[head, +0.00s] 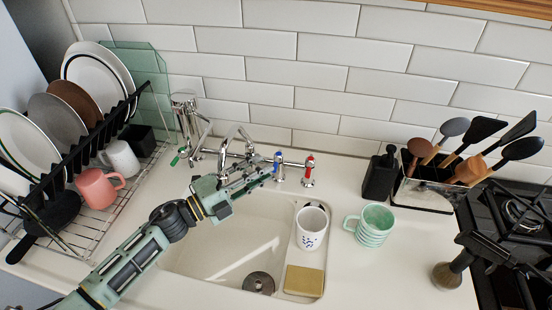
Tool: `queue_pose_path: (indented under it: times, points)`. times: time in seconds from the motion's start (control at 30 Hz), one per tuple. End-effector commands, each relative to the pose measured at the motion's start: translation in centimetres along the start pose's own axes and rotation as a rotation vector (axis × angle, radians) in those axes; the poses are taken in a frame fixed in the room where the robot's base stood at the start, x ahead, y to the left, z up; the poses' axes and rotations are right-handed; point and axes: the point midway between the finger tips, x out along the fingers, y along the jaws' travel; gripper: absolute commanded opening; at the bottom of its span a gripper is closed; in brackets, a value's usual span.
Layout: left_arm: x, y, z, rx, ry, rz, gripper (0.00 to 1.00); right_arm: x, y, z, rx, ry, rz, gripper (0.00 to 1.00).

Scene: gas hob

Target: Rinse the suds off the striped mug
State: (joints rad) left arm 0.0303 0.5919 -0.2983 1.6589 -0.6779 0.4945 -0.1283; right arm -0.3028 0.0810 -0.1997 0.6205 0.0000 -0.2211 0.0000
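The striped mug (372,226) is pale green with lighter bands. It stands upright on the counter just right of the sink, its handle to the left. I cannot make out suds on it. My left gripper (262,177) is over the back of the sink, close to the tap (234,133) and its blue-marked handle (279,168). It is well to the left of the striped mug and holds nothing that I can see. Its fingers overlap the tap fittings, so their opening is unclear. I cannot make out my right gripper.
A white mug with blue marks (311,228) and a yellow sponge (304,281) sit on the sink's right ledge. The sink basin (215,250) holds only a drain. A dish rack (100,225) stands left. A black dispenser (380,176), utensil holder (425,193), brush (447,275) and hob are right.

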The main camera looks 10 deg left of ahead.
Motion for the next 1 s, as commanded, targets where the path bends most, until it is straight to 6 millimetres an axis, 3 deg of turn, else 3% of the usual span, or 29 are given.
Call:
queue_pose_path:
  times: [0.1,0.3,0.67,1.0]
  points:
    - [2.2,-0.3,0.0,-0.001,0.001,-0.004,0.27,-0.6,-0.1,0.2,0.000,-0.003,-0.001,0.80]
    - [4.6,-0.1,0.0,-0.001,0.000,-0.002,0.27,-0.8,0.0,-0.1,0.000,0.001,0.000,0.80]
    - [5.1,0.0,0.1,0.000,0.000,0.000,0.27,-0.8,0.0,-0.2,0.000,0.003,0.000,0.80]
    - [5.1,0.0,0.1,0.000,0.000,0.000,0.00,-0.8,-0.1,-0.4,0.000,0.004,-0.001,0.80]
